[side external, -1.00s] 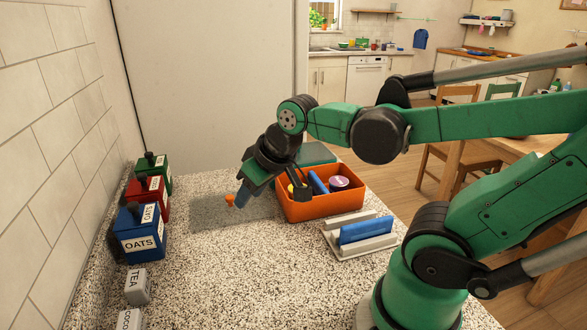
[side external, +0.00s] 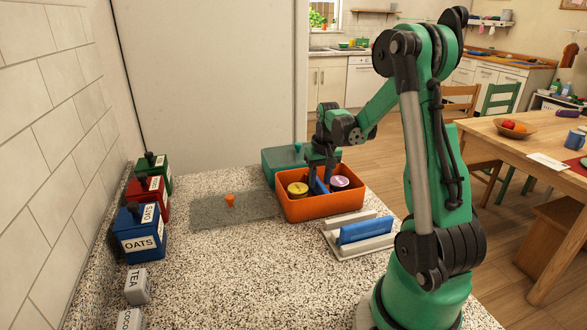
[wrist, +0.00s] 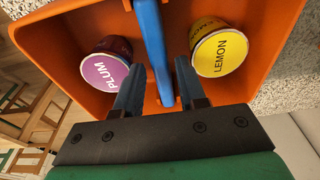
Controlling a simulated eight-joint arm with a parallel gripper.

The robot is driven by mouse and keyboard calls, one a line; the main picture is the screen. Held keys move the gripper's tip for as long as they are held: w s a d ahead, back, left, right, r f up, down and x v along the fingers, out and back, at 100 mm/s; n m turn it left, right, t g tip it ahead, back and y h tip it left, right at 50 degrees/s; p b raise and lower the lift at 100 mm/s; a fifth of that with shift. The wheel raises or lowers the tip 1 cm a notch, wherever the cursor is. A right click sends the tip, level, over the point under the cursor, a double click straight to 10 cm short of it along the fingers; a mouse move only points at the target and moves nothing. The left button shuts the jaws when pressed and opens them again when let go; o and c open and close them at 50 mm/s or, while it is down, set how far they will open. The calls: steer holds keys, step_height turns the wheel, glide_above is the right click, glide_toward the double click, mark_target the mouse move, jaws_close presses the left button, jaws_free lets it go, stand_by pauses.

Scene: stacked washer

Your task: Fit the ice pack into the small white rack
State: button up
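A thin blue slab, which looks like the ice pack (wrist: 153,45), stands on edge in the orange bin between two round tubs. It is partly hidden by my gripper in the side view. My gripper (side external: 321,180) points down into the bin. In the wrist view its two fingers (wrist: 160,92) straddle the near end of the slab, with a gap on the right side; it is open. The small white rack (side external: 370,247) stands on the counter in front of the bin. A blue block (side external: 366,229) sits lengthwise between its rails.
The orange bin (side external: 322,207) holds a purple plum tub (wrist: 104,70) and a yellow lemon tub (wrist: 219,52). A teal box (side external: 282,162) stands behind it. A grey mat (side external: 215,212) with an orange object (side external: 230,200) and several canisters (side external: 140,235) lie left.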

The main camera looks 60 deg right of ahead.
steer(key=shift+w+d+f, duration=0.1)
steer(key=shift+f, duration=0.95)
jaws_close()
steer(key=shift+r, duration=0.15)
